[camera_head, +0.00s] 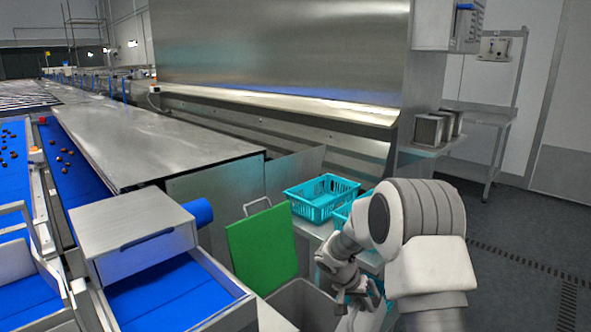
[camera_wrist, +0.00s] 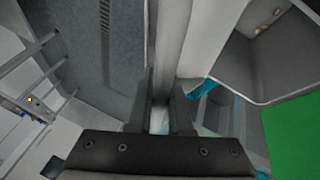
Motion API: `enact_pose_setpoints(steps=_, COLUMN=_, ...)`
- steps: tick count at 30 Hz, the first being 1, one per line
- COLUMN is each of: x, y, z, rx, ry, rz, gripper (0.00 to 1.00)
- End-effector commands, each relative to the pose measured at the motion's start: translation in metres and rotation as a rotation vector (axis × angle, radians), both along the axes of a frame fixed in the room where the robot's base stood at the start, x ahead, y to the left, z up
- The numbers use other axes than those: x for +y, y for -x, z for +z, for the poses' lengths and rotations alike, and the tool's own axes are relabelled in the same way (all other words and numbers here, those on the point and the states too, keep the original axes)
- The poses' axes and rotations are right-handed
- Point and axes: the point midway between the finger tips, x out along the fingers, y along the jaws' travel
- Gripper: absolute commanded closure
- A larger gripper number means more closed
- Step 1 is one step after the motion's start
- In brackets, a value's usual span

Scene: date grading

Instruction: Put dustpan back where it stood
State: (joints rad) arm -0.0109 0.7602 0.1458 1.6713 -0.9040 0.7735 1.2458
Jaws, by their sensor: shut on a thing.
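My gripper (camera_head: 352,290) is low at the bottom centre-right of the head view, beside the grey bin, partly covered by my own arm. In the wrist view my gripper (camera_wrist: 163,95) has its two dark fingers closed on a long pale grey bar (camera_wrist: 172,40) that runs up out of the picture. This bar seems to be part of the dustpan. The rest of the dustpan cannot be made out in either view, so its tilt and whether it touches anything are unclear.
A green panel (camera_head: 262,248) stands at the grey bin (camera_head: 303,304). Teal crates, one a basket (camera_head: 322,198), sit on a bench behind my arm. Blue conveyors (camera_head: 75,170) with dates lie left. Open floor (camera_head: 520,240) with a drain grate is right.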

Motion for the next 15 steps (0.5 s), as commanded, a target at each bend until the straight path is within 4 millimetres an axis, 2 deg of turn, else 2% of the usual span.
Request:
enact_pose_setpoints(steps=1, x=0.006, y=0.009, z=0.027, rx=-0.004, ry=0.002, rz=0.041, gripper=1.0)
enact_pose_setpoints(steps=6, x=0.021, y=0.043, z=0.075, rx=-0.002, ry=0.002, rz=0.18, gripper=1.0)
enact_pose_setpoints(steps=9, x=0.028, y=0.062, z=0.097, rx=0.0, ry=0.004, rz=0.252, gripper=1.0)
enact_pose_setpoints(steps=15, x=0.037, y=0.092, z=0.122, rx=0.004, ry=0.003, rz=0.35, gripper=1.0)
